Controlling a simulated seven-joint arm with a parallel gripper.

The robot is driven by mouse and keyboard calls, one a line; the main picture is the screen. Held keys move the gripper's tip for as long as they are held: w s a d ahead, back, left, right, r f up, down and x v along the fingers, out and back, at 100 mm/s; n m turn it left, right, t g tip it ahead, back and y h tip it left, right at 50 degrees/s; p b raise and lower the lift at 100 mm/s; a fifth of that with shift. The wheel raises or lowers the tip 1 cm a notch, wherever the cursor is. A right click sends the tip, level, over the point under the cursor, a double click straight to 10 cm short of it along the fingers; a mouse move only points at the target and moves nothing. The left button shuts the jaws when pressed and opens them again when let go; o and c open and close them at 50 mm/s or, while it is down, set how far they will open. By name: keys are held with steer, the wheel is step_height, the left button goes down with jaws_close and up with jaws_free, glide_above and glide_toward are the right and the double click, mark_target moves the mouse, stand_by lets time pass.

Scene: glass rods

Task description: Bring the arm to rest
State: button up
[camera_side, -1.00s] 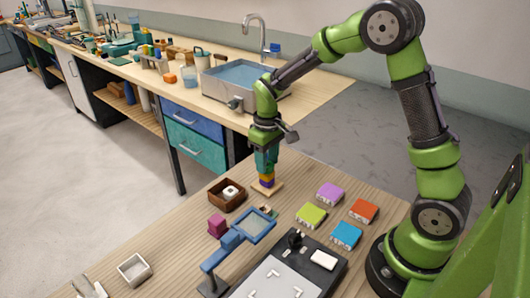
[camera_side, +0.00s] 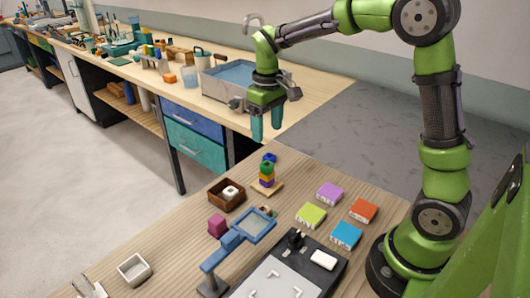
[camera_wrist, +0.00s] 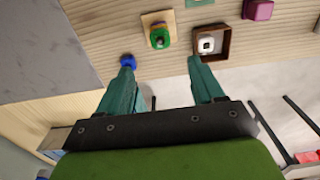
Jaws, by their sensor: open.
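My gripper (camera_side: 266,128) is open and empty, raised well above the far edge of the wooden table. Its two teal fingers are spread apart, and they also show in the wrist view (camera_wrist: 162,72). Below it a small stack of coloured pieces (camera_side: 267,175), green on top with yellow and purple under it, stands on a wooden base (camera_side: 272,190). The stack shows from above in the wrist view (camera_wrist: 159,37). A blue piece (camera_side: 269,157) is behind the stack. In the wrist view the blue piece (camera_wrist: 128,60) lies apart from the base, near one fingertip.
A brown box (camera_side: 226,201) holds a white piece. A framed magnifier on a blue arm (camera_side: 230,241), a magenta cube (camera_side: 217,225) and several coloured blocks (camera_side: 311,215) stand nearby. Behind is a bench with a metal water basin (camera_side: 238,78). The air around my gripper is clear.

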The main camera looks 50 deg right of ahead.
step_height(320, 180, up, 6)
steer(key=s+a+m+t+y, duration=0.1)
steer(key=s+a+m+t, duration=0.1)
steer(key=s, duration=0.6)
steer(key=s+a+m+t+y, duration=0.1)
steer(key=s+a+t, duration=0.3)
steer(key=s, duration=0.5)
steer(key=shift+s+a+r+m+t, duration=0.2)
steer(key=shift+r+m+t, duration=0.2)
steer(key=shift+m+t, duration=0.15)
